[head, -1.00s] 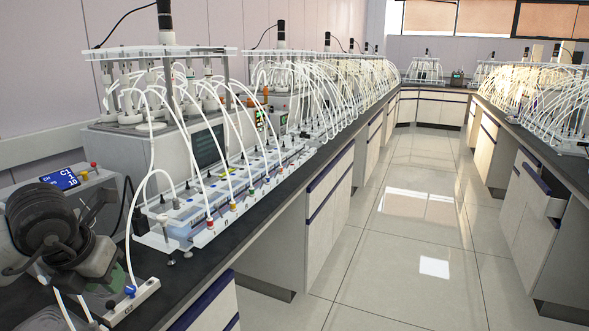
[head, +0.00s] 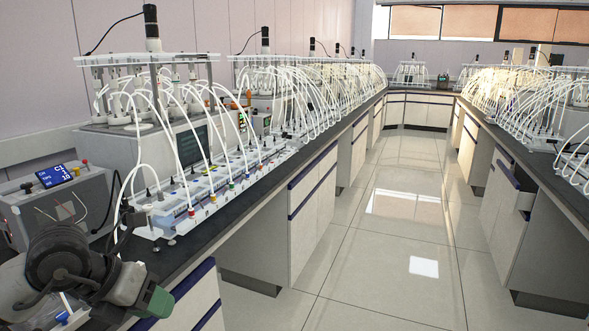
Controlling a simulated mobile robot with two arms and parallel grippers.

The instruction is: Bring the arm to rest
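My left arm, with a dark rounded wrist, comes in at the bottom left. Its gripper (head: 150,301), with a green tip, points to the right across the front edge of the black bench (head: 192,247). Its fingers do not show clearly, so I cannot tell whether it is open or shut. No held thing is visible. A small blue valve knob (head: 62,317) shows below the wrist, partly covered by my arm. My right gripper is not in view.
A grey control box (head: 40,212) with a blue display stands behind my arm. A white tube manifold (head: 215,195) and reactor rack (head: 150,58) stand further along the bench. More tubed units line the right bench. The tiled aisle (head: 370,250) between the benches is clear.

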